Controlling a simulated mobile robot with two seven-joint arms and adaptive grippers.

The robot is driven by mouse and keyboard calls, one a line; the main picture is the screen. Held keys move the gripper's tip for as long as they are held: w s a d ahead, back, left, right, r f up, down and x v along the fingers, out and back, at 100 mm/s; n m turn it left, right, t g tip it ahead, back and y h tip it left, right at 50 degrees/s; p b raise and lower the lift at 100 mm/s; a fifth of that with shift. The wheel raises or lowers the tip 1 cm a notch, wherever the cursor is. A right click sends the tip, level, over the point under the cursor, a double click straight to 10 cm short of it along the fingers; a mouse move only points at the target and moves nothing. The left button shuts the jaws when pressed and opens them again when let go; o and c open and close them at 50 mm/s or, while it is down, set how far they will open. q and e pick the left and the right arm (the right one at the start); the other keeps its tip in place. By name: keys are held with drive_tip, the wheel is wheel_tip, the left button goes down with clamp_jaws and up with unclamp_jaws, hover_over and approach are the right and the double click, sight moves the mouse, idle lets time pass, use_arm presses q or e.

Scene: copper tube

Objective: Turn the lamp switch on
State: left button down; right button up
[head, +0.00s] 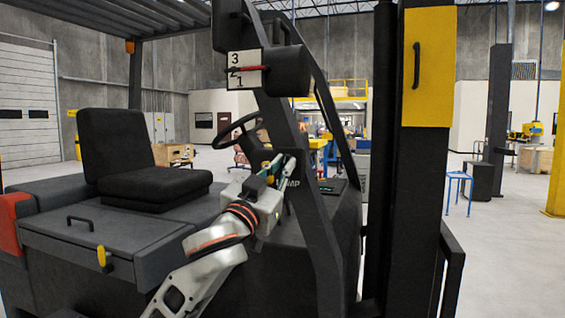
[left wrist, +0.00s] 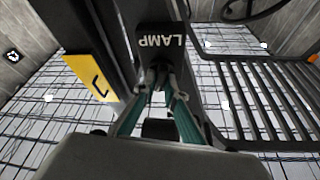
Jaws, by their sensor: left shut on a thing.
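The lamp switch (left wrist: 162,68) is a small dark part at the LAMP-labelled black housing (left wrist: 161,38), which appears upside down in the left wrist view. In the head view, only part of the LAMP lettering (head: 292,184) shows beside the forklift's front post. My left gripper (head: 283,166) reaches in from the left to this housing. Its teal fingers (left wrist: 158,82) meet at the housing's edge and are shut on the switch. The fingers mostly hide the switch, so its position cannot be read. My right gripper is in neither view.
The forklift's black post (head: 311,190) stands close to my left gripper. A steering wheel (head: 238,131) and black seat (head: 140,165) are behind and left. A numbered lever box (head: 247,70) hangs above. Dark mast with yellow panel (head: 429,65) stands right.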

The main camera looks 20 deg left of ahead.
use_arm(q)
drive_tip(key=m+h, duration=0.1)
drive_tip(key=m, duration=0.2)
drive_tip(key=m+g+h, duration=0.1)
drive_tip(key=m, duration=0.2)
drive_tip(key=shift+a+r+m+h, duration=0.1)
drive_tip(key=shift+m+h, duration=0.2)
drive_tip(key=shift+h, duration=0.1)
drive_tip(key=m+g+h, duration=0.1)
drive_tip(key=m+g, duration=0.1)
drive_tip(key=m, duration=0.3)
drive_tip(key=shift+m+h, duration=0.3)
drive_tip(key=c, duration=2.1)
unclamp_jaws()
drive_tip(key=v, duration=1.2)
drive_tip(key=shift+r, duration=0.2)
drive_tip(key=shift+f, duration=0.1)
